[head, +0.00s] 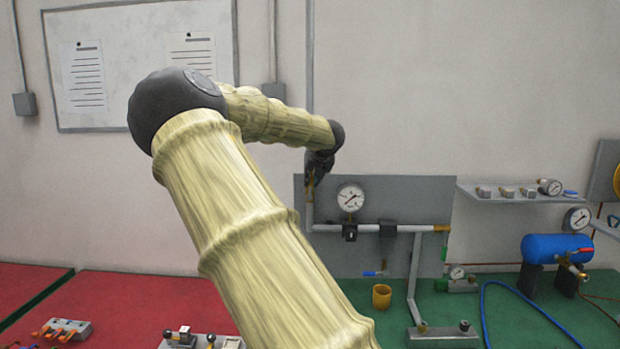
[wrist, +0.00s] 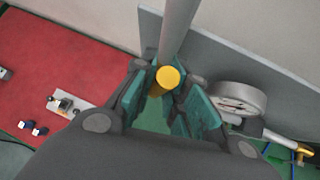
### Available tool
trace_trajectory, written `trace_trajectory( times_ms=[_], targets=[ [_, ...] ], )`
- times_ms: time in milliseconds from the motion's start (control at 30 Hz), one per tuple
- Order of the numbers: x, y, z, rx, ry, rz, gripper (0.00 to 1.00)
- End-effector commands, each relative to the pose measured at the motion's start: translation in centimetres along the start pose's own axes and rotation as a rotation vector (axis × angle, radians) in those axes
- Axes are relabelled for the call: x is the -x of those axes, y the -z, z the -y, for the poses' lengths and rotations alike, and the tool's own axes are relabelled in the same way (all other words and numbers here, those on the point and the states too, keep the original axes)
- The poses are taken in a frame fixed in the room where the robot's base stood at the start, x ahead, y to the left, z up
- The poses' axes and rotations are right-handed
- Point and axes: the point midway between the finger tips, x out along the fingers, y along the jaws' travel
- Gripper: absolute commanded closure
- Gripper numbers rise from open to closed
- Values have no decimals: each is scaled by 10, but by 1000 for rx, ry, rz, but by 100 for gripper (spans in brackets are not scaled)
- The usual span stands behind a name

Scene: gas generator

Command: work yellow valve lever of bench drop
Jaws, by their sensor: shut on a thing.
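The yellow valve lever (wrist: 167,78) shows in the wrist view as a round yellow end with a short yellow part beside it, at the foot of a grey vertical pipe (wrist: 177,28). My gripper (wrist: 166,84) has its green-padded fingers on either side of the lever and is shut on it. In the head view my gripper (head: 318,164) is at the upper left of the grey panel (head: 415,192), by the vertical pipe. There the lever is mostly hidden by the gripper; a small brass-coloured part shows just below.
A pressure gauge (head: 350,197) sits close right of the gripper. A yellow cup (head: 381,296) and a blue-handled valve (head: 374,273) are below. A blue tank (head: 556,251) and a shelf (head: 520,195) are at right. Red mat (head: 130,300) lies at left.

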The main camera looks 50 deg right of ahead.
Motion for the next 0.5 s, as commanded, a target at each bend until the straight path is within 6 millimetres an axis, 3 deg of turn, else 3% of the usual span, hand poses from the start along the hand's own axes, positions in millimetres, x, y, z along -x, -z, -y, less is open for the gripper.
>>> trace_trajectory(
  times_ms=[67,100,200,500],
  targets=[
    [1,-1,0,0,1,3,100],
    [1,-1,0,0,1,3,81],
    [1,-1,0,0,0,2,63],
    [0,0,-2,1,-1,1,63]
  ],
)
